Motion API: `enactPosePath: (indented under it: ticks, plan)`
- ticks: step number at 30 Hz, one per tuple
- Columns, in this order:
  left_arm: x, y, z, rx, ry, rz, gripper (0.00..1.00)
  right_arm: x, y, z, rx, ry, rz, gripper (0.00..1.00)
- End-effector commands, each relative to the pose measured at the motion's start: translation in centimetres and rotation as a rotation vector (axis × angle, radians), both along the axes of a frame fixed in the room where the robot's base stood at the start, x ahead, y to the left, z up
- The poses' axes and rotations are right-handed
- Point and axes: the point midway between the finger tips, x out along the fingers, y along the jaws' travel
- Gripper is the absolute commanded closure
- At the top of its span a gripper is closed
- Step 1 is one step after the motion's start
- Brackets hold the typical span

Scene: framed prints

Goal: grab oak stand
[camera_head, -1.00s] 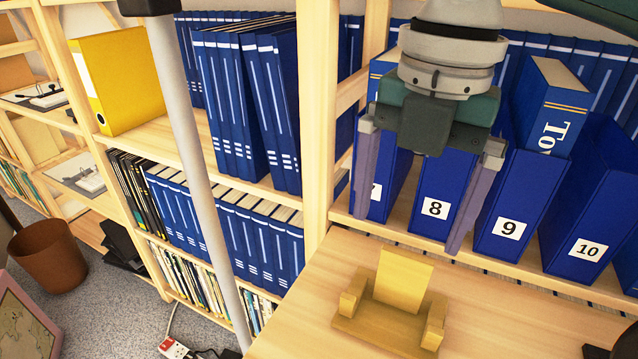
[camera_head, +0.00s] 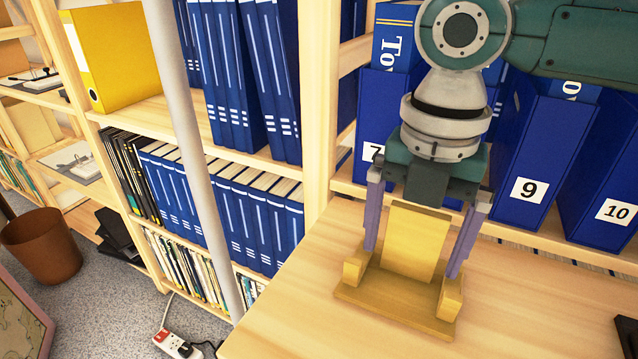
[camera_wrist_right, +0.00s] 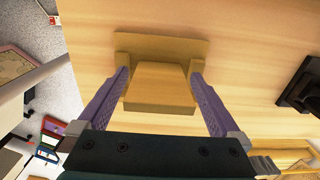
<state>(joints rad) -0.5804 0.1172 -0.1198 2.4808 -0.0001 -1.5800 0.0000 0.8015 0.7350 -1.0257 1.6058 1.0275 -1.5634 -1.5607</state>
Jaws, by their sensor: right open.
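The oak stand (camera_head: 395,302) is a light wooden piece with a flat base, a tilted back plate and two small blocks at its front. It sits on the wooden table top. My right gripper (camera_head: 411,266) is open, pointing down, with one finger on either side of the back plate. In the right wrist view the stand (camera_wrist_right: 160,90) lies between the two purple fingers of the gripper (camera_wrist_right: 160,82). The fingers look close to its sides; I cannot tell whether they touch. My left gripper is not in view.
Blue numbered file boxes (camera_head: 522,170) stand on the shelf close behind the table. A grey vertical pole (camera_head: 190,130) crosses the view at the left. A dark object (camera_head: 627,335) lies at the table's right. The table around the stand (camera_head: 510,325) is clear.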

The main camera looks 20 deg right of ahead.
Motion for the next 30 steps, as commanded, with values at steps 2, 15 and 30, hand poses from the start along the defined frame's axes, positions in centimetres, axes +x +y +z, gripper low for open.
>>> enactPosePath:
  ticks: [2, 15, 30]
  plan:
    - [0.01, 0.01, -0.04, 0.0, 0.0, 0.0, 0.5, 0.02, 0.01, -0.16, 0.001, -0.001, 0.0, 0.0]
    - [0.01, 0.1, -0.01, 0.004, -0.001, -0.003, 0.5, 0.03, 0.0, -0.07, 0.0, -0.001, 0.0, 0.33]
    - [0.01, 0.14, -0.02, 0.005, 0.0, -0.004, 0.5, 0.03, -0.01, -0.05, 0.0, -0.001, 0.0, 0.89]
